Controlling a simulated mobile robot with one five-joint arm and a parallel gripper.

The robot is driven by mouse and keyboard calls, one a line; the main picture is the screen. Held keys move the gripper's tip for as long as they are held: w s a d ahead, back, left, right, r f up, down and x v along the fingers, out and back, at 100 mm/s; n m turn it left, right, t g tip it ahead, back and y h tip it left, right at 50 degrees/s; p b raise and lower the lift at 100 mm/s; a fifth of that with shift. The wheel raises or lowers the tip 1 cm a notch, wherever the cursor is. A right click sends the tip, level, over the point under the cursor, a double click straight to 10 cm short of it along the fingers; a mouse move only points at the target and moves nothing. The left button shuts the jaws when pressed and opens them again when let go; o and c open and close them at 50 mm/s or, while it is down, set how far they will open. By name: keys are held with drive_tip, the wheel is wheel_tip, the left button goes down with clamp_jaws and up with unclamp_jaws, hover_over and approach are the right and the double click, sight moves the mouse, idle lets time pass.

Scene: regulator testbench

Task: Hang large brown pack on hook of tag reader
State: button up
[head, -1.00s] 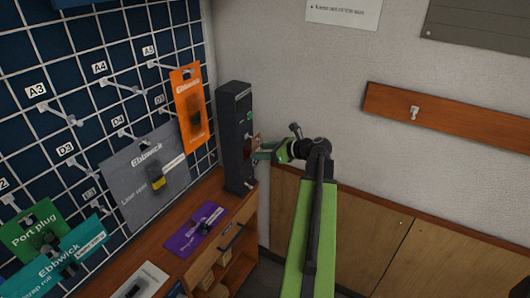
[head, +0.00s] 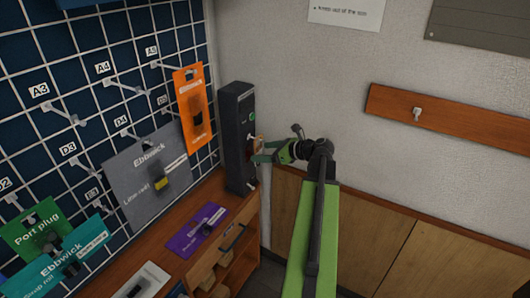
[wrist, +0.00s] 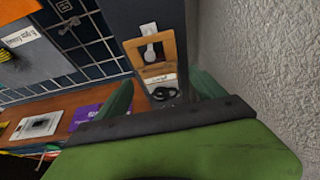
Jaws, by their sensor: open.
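The tag reader (head: 236,130) is a tall dark post at the end of the bench. In the wrist view its pale hook (wrist: 149,52) shows in the opening at the top of the brown pack (wrist: 134,52). The pack hangs against the reader's face, with a pale label and a dark coiled item below the opening. It is small and partly covered in the head view. My gripper (wrist: 162,95) is open, its green fingers apart on either side of the pack's lower part. Neither finger clearly touches it.
A grid wall with hooks holds an orange pack (head: 193,105), a grey pack (head: 140,185) and teal and green packs. A purple pack (head: 197,230) lies on the wooden bench (head: 222,208). The white wall is close at the right, with a hook rail (head: 465,125).

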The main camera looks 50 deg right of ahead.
drive_tip(key=p+v, duration=0.6)
drive_tip(key=v, duration=1.1)
drive_tip(key=shift+s+p, duration=0.25)
drive_tip(key=shift+p, duration=0.05)
